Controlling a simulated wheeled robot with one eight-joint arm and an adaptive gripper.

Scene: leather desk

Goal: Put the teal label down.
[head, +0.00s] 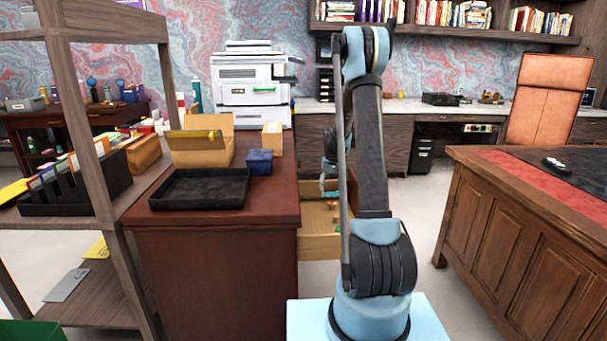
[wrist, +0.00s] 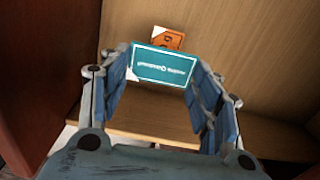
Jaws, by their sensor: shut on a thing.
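The teal label (wrist: 162,65) is a flat card with white lettering and a white edge, seen in the wrist view between the fingertips of my gripper (wrist: 158,80). My gripper is shut on it, with a finger at its left and right ends. Beneath is the wooden interior of an open drawer (head: 318,247); whether the label touches its floor I cannot tell. An orange label (wrist: 168,37) shows just past the teal label's far edge, partly covered by it. In the head view my gripper (head: 329,188) is small, above the drawer and partly hidden by my arm.
The dark red cabinet (head: 215,265) stands left of the drawer, with a black tray (head: 201,189), an open cardboard box (head: 200,157) and a blue box (head: 260,161) on top. A wooden desk (head: 515,220) stands at the right. The drawer floor around the labels looks mostly bare.

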